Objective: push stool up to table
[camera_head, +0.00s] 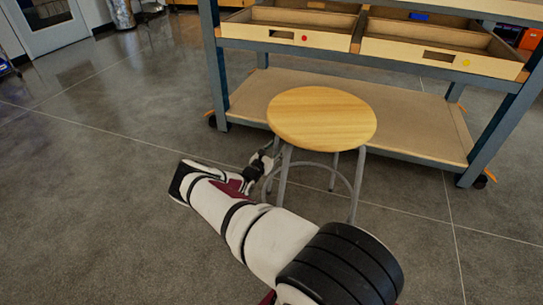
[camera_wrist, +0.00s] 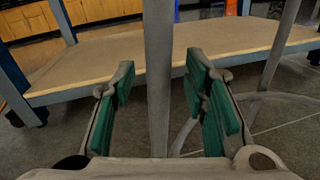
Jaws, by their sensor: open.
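The stool (camera_head: 322,119) has a round wooden seat and grey metal legs with a ring between them. It stands upright on the floor, close in front of the table (camera_head: 240,101), a blue-grey metal frame with a low wooden shelf. In the head view my gripper (camera_head: 268,161) is low beside the stool's left leg. In the wrist view my open gripper (camera_wrist: 158,92) has its green-padded fingers on either side of a stool leg (camera_wrist: 158,60), with gaps visible on both sides. The seat is out of the wrist view.
Wooden drawers (camera_head: 290,32) sit in the table above the low shelf. The table has casters (camera_head: 481,181) at its feet. The grey floor (camera_head: 90,190) to the left is clear. A door (camera_head: 50,22) stands at the far left.

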